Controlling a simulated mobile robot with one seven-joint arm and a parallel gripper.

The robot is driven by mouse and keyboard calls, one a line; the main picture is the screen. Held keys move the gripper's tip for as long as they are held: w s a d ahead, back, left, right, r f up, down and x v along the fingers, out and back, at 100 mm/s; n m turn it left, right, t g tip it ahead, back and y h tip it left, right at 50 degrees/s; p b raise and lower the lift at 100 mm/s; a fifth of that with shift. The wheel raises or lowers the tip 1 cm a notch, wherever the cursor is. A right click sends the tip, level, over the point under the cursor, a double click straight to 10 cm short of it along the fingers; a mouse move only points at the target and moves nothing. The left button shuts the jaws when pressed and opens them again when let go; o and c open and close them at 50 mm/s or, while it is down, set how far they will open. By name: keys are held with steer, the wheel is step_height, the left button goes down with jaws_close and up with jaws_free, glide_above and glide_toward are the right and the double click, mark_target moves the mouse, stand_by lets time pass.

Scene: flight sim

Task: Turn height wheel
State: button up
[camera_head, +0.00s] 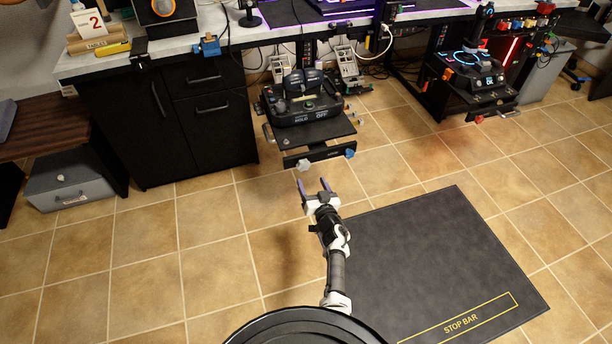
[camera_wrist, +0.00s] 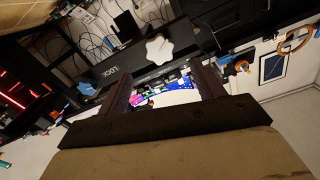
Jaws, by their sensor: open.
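A pale grey lobed knob (camera_head: 304,165) sits at the left end of the black front bar under the throttle shelf. It also shows in the wrist view as a whitish star-shaped wheel (camera_wrist: 159,50). A blue knob (camera_head: 350,153) sits at the bar's right end. I cannot read a label saying which is the height wheel. My gripper (camera_head: 313,184) is open and empty, its fingers pointing toward the bar just short of the grey knob. In the wrist view the knob appears between and beyond the fingertips (camera_wrist: 163,69), apart from them.
The throttle unit (camera_head: 302,105) stands on the shelf above the bar. A black cabinet (camera_head: 165,125) is to the left. A second control stand (camera_head: 474,75) is at the right. A dark mat (camera_head: 430,250) lies on the tiled floor, which is clear around my arm.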

mark_target(304, 167)
steer(key=b+x, duration=0.1)
steer(key=x, duration=0.2)
steer(key=b+x, duration=0.2)
steer(key=x, duration=0.1)
steer(key=shift+f, duration=0.2)
steer(key=shift+w+a+r, duration=0.15)
steer(key=shift+w+r, duration=0.05)
steer(key=shift+w, duration=0.35)
steer(key=c, duration=1)
steer(key=shift+n, duration=0.4)
